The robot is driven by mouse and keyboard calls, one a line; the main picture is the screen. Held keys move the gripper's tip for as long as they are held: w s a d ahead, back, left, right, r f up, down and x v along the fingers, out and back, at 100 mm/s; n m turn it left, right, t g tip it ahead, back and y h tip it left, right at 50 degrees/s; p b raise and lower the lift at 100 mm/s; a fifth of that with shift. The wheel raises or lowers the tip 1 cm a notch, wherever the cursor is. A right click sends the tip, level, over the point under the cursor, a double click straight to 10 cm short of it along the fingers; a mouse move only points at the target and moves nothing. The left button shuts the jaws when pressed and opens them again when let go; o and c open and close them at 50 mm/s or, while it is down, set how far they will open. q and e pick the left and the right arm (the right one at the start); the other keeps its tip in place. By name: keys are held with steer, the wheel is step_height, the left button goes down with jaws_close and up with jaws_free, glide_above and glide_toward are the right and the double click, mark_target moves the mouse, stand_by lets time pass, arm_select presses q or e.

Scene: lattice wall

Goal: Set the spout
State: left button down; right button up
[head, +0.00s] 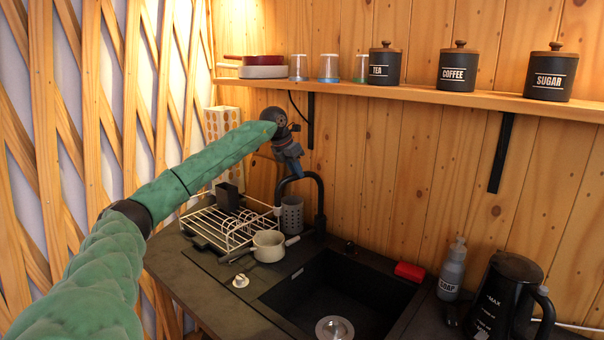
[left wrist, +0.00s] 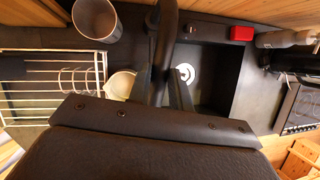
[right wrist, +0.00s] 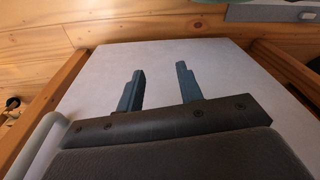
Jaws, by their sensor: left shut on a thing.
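The black spout (head: 320,205) rises behind the sink (head: 345,285) and curves over to the left at its top. My left gripper (head: 297,180) comes down from above and is shut on the spout near the outer end of its curve. In the left wrist view the spout (left wrist: 167,30) runs down between my left fingers (left wrist: 167,92); the grasp itself is partly hidden by the dark gripper body. My right gripper (right wrist: 160,82) is open and empty in the right wrist view, in front of a pale panel. It does not show in the head view.
A wire dish rack (head: 225,222), a grey perforated cup (head: 292,215) and a pale pot (head: 268,246) stand left of the sink. A red sponge (head: 409,272), soap bottle (head: 452,268) and black kettle (head: 508,297) are to the right. A shelf (head: 430,93) with canisters hangs above.

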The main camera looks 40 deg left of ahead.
arm_select(q)
steer(key=shift+w+a+f+m+h+p, duration=0.15)
steer(key=shift+a+m+h, duration=0.1)
steer(key=shift+a+m, duration=0.3)
steer(key=shift+w+a+m+h+p, duration=0.15)
steer(key=shift+a+m+h, duration=0.1)
steer(key=shift+a+m, duration=0.3)
arm_select(e)
steer(key=shift+s+d+f, duration=0.15)
steer(key=shift+f, duration=0.35)
steer(key=shift+s+d+f, duration=0.1)
steer(key=shift+s+f, duration=0.05)
steer(key=shift+f, duration=0.35)
steer(key=shift+w+r, duration=0.1)
steer(key=shift+w, duration=0.25)
arm_select(q)
steer(key=c, duration=1.5)
jaws_free()
steer(key=shift+c, duration=0.2)
steer(key=shift+o, duration=1.3)
steer(key=shift+w+f, duration=0.1)
steer(key=shift+w, duration=0.1)
arm_select(e)
steer(key=shift+w, duration=0.1)
